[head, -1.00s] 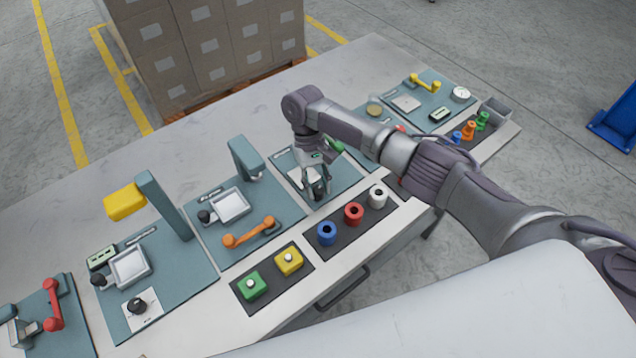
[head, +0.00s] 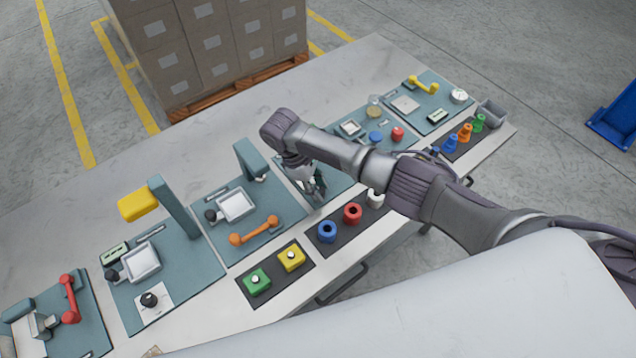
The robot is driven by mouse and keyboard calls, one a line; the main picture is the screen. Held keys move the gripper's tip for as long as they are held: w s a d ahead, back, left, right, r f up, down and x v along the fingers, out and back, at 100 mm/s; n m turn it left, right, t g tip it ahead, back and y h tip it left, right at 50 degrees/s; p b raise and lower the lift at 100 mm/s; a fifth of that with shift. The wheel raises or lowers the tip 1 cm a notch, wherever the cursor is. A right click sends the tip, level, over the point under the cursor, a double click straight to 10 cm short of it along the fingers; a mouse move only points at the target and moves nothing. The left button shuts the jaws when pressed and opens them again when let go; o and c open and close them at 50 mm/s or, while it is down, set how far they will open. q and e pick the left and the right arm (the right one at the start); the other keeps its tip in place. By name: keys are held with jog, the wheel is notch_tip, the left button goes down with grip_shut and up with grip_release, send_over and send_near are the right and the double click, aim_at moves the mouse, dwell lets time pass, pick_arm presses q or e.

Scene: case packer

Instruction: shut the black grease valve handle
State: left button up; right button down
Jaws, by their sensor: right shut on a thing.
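My right gripper (head: 316,192) is low over the front part of a teal station plate (head: 340,186) in the middle of the bench. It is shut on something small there. The black grease valve handle is not clearly visible. The thing between the fingers is dark and mostly hidden by the fingers and wrist, so its angle cannot be told. My right arm reaches in from the right and covers much of this station. My left gripper is not in view.
Left of the gripper stand a station with an orange handle (head: 254,230) and a white tray (head: 236,206), and one with a yellow head (head: 139,204).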

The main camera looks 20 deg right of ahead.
jog(key=shift+r+n+t+p, duration=0.15)
jog(key=shift+n+t+p, duration=0.25)
jog(key=shift+n, duration=0.4)
jog(key=c, duration=0.8)
grip_release()
jog(key=v, duration=1.2)
jog(key=shift+a, duration=0.2)
